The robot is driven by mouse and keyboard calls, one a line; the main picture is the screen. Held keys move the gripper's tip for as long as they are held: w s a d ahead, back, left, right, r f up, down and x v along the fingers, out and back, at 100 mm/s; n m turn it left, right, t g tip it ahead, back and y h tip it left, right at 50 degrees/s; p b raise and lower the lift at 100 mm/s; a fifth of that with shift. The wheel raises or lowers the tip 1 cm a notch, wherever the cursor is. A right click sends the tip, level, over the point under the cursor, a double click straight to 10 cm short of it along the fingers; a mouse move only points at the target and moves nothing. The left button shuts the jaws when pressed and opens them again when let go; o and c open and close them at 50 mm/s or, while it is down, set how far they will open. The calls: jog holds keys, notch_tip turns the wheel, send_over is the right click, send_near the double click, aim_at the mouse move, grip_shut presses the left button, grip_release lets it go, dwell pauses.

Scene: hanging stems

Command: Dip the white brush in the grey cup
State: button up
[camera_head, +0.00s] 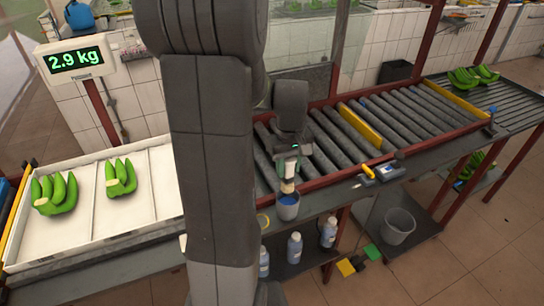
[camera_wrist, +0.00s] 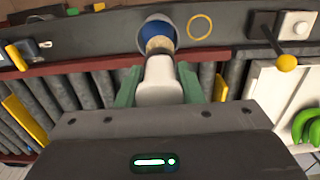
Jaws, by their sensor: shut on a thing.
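My gripper (camera_head: 288,158) is shut on the white brush (camera_head: 287,170), with a green finger on each side of its handle. The brush points down, its pale bristles at the mouth of the grey cup (camera_head: 288,211). The cup stands upright on the ledge in front of the rollers and holds blue liquid (camera_head: 287,199). In the wrist view, the white handle (camera_wrist: 158,88) runs away from my gripper (camera_wrist: 160,80), and the bristles (camera_wrist: 159,45) overlap the near part of the cup (camera_wrist: 143,27). I cannot tell whether the bristle tips touch the liquid.
A yellow ring (camera_wrist: 200,27) lies beside the cup. The roller conveyor (camera_head: 330,140) extends behind and right. A white tray (camera_head: 90,235) with green bananas (camera_head: 55,194) is at left. Bottles (camera_head: 294,247) stand on a lower shelf. A yellow-handled tool (camera_head: 367,172) lies on the ledge at right.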

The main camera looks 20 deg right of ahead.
aim_at(289, 190)
jog(key=shift+d, duration=0.25)
jog(key=shift+f+b, duration=3.8)
jog(key=shift+f, duration=1.1)
notch_tip(289, 190, up, 11)
jog(key=p, duration=0.8)
jog(key=shift+r+p, duration=0.1)
jog(key=shift+p, duration=0.25)
